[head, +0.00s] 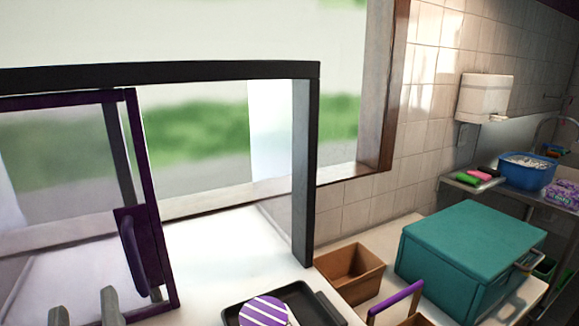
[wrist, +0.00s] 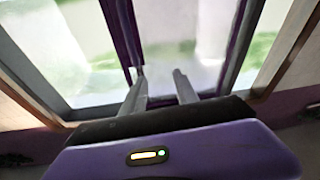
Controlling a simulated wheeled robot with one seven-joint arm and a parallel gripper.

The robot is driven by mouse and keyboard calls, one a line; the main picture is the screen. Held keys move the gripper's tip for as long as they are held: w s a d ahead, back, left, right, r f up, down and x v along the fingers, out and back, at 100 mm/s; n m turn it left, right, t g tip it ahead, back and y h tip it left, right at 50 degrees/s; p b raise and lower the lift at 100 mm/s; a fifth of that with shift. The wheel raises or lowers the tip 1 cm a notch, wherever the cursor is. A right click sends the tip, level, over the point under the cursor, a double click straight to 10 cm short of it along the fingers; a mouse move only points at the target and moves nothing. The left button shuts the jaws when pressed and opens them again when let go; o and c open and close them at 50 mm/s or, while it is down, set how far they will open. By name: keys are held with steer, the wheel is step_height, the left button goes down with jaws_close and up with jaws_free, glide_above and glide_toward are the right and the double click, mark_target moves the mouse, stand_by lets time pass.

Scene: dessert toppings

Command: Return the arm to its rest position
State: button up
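My gripper (head: 84,304) shows at the bottom left of the head view, its two grey fingers pointing up and apart. In the wrist view the fingers (wrist: 159,76) are also spread, with nothing between them. They point toward the glass and a dark purple upright of a frame. In the head view they stand in front of a purple-framed glass door (head: 150,220) with a vertical handle (head: 134,258). I cannot tell whether the fingers touch the door. The rest of my arm is out of the head view.
A black frame (head: 304,170) stands around the glass door. Right of it, a black tray (head: 305,298) holds a purple-and-white striped item (head: 263,311). Beyond are a brown open box (head: 350,270), a purple handle (head: 397,297), a teal box (head: 470,250) and a blue basin (head: 525,174).

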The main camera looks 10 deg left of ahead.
steer(key=shift+m+h, duration=0.3)
steer(key=d+f, duration=0.3)
steer(key=d, duration=0.1)
steer(key=d+f, duration=0.8)
steer(key=d, duration=0.1)
steer(key=shift+s+d, duration=0.1)
steer(key=shift+s, duration=0.25)
steer(key=s+d+f+m+h, duration=0.3)
steer(key=s+d+f+h, duration=0.1)
steer(key=d, duration=0.6)
steer(key=s+d+f+m+g+h, duration=0.1)
steer(key=s+d+f+h, duration=0.3)
steer(key=s+d, duration=0.5)
steer(key=s+d+f+m+h, duration=0.4)
steer(key=s+d+f, duration=0.2)
steer(key=d, duration=0.5)
steer(key=shift+s+d+f+m, duration=0.25)
steer(key=shift+s+f+m, duration=0.05)
steer(key=shift+f, duration=0.35)
